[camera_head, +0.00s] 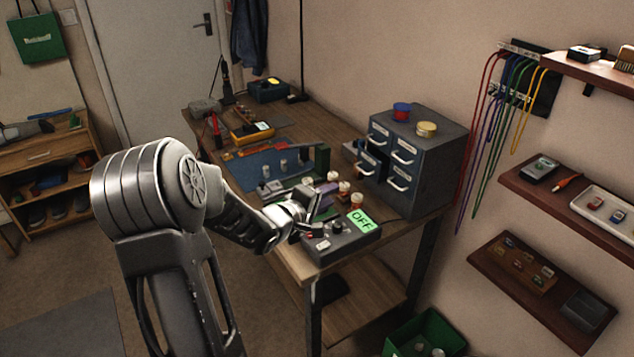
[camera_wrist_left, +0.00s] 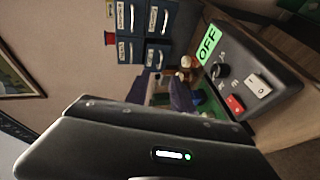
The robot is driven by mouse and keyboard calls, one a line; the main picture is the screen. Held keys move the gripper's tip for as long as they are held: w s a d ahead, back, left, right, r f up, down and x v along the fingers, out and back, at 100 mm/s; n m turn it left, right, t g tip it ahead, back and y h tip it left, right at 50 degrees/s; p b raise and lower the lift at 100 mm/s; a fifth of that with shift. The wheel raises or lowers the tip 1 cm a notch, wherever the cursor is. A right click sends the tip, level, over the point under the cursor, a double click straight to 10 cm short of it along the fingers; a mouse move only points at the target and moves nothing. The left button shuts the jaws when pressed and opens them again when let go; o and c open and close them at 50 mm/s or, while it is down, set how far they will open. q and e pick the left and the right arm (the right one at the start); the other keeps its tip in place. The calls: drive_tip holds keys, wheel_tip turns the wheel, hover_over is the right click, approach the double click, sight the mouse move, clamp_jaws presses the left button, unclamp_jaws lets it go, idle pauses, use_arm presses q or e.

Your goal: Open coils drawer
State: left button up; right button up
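A grey-blue drawer cabinet (camera_head: 437,160) stands at the right back of the workbench, with small labelled drawers and pale handles. The labels are too small to read in the head view, and sideways and unclear in the left wrist view, so I cannot tell which is the coils drawer. The lower left drawer (camera_head: 369,165) seems to stand out from the front. The drawer fronts also show in the left wrist view (camera_wrist_left: 145,35). My left gripper (camera_head: 308,218) is in front of the cabinet, apart from it, beside the control box. Its fingertips are unclear. My right gripper is out of view.
A control box (camera_head: 342,242) with a green OFF display sits at the bench's near end. Small knobs and parts (camera_head: 343,187) stand between it and the cabinet. A red-and-blue spool (camera_head: 401,111) and a yellow one (camera_head: 427,129) rest on top. Wall shelves are at right.

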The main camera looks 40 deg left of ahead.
use_arm(q)
drive_tip(key=s+d+f+m+g+h+b, duration=0.2)
drive_tip(key=d+f+m+g, duration=0.1)
drive_tip(key=d+f, duration=0.85)
drive_tip(key=s+d+f+m+g+h+b, duration=0.1)
drive_tip(key=s+d+f+m+g+b, duration=0.15)
drive_tip(key=d+f, duration=0.95)
drive_tip(key=s+d+f+m+g+h+b, duration=0.1)
drive_tip(key=s+d+f+m+g, duration=0.3)
drive_tip(key=s+d+f, duration=0.4)
drive_tip(key=s+d+f+m+g+h+b, duration=0.1)
drive_tip(key=s+d+f+m+g+b, duration=0.2)
drive_tip(key=s+d+f+m, duration=0.3)
drive_tip(key=s+d+f+g, duration=0.1)
drive_tip(key=s+f, duration=0.4)
drive_tip(key=s, duration=0.3)
drive_tip(key=shift+s+d+g, duration=0.35)
drive_tip(key=shift+d, duration=0.05)
drive_tip(key=shift+w+d, duration=0.1)
